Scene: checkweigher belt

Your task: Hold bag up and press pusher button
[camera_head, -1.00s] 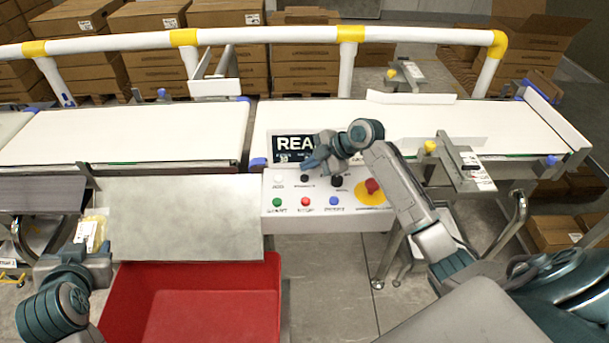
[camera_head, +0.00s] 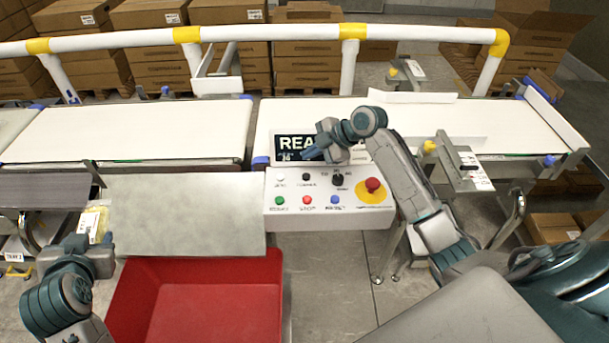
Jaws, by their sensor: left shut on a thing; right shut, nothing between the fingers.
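A yellowish bag with a white label (camera_head: 92,221) is at the left, beside the grey metal plate. My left gripper (camera_head: 97,240) is shut on it; the fingertips are partly hidden. The control panel (camera_head: 272,220) has green (camera_head: 279,200), red (camera_head: 307,200) and blue (camera_head: 334,200) buttons in its front row. White (camera_head: 280,177) and black (camera_head: 306,177) buttons and a dark knob (camera_head: 337,179) sit behind them. I cannot read which label means the pusher. My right gripper (camera_head: 309,154) is shut and empty, in front of the display (camera_head: 291,143) and above the panel's back row, apart from the buttons.
A red emergency stop (camera_head: 373,185) on a yellow disc is at the panel's right. A red bin (camera_head: 195,300) stands below the metal plate (camera_head: 185,215). White belts (camera_head: 125,133) run behind, with a guard rail (camera_head: 270,33) and stacked boxes beyond.

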